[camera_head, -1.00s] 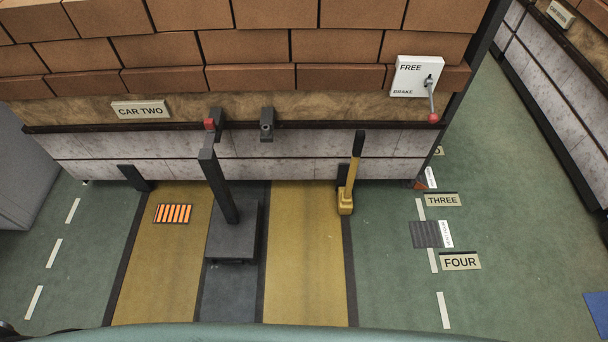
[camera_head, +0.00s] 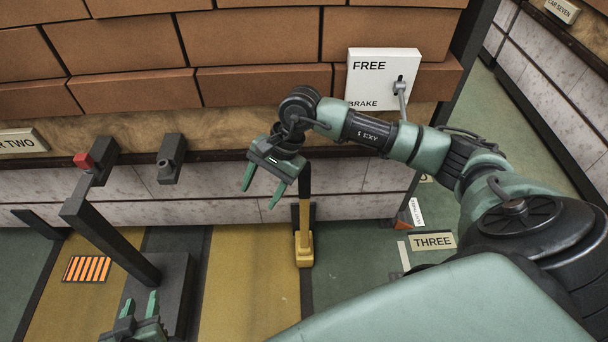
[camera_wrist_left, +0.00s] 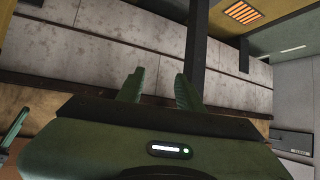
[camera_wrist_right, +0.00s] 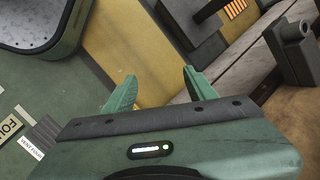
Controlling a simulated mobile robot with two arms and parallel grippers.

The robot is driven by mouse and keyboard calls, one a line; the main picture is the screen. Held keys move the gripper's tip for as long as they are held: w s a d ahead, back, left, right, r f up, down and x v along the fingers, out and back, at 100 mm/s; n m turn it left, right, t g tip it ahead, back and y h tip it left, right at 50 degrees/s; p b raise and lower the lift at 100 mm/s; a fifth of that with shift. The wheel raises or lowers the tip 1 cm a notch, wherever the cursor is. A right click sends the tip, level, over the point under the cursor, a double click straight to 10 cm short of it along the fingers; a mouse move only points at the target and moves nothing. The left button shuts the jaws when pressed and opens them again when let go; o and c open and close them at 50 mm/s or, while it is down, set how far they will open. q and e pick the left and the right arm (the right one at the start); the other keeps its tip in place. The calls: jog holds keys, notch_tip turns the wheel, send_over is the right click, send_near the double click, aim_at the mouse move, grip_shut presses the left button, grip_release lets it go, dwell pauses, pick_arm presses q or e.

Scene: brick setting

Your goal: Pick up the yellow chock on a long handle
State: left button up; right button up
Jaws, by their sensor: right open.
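The yellow chock (camera_head: 304,248) stands on the floor by the lower wall of the car, at the edge of the yellow strip. Its upright handle is yellow low down and black higher up, and its top is hidden behind my right gripper. My right gripper (camera_head: 262,190) is open and empty, above and left of the chock, pointing down. Its spread fingers also show in the right wrist view (camera_wrist_right: 157,82), where I cannot make out the chock. My left gripper (camera_head: 140,303) is low at the left, with spread, empty fingers in the left wrist view (camera_wrist_left: 158,86).
A dark post on a block (camera_head: 172,290) stands left of the chock, near my left gripper. A white FREE/BRAKE box (camera_head: 375,75) with a lever is on the car. Dark fittings (camera_head: 171,160) stick out from the car's beam. A THREE sign (camera_head: 433,241) lies to the right.

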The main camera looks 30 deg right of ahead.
aim_at(306, 168)
jog(key=d+n+t+h+b, duration=0.1)
jog(key=d+n+h, duration=0.1)
jog(key=d, duration=0.2)
jog(key=d+n+t+h+b, duration=0.1)
jog(key=d+h, duration=0.1)
jog(key=d, duration=0.2)
jog(key=w+d+r+n+h+b, duration=0.1)
jog(key=d+n+h, duration=0.1)
jog(key=d, duration=0.3)
jog(key=shift+n+t+h+b, duration=0.3)
jog(key=shift+t+h+b, duration=0.1)
jog(key=shift+h, duration=0.2)
jog(key=shift+w+d+f, duration=0.15)
jog(key=shift+w+f, duration=0.05)
jog(key=shift+f, duration=0.15)
jog(key=b+x, duration=0.1)
jog(key=x, duration=0.4)
jog(key=shift+w+r+b, duration=0.1)
jog(key=shift+w+b, duration=0.2)
jog(key=shift+b, duration=0.1)
pick_arm(q)
notch_tip(306, 168, up, 20)
jog(key=w+d+t+h, duration=0.1)
jog(key=d+t+h, duration=0.1)
jog(key=t, duration=0.6)
jog(key=shift+w+f+t, duration=0.25)
jog(key=shift+w+t, duration=0.05)
pick_arm(e)
grip_shut()
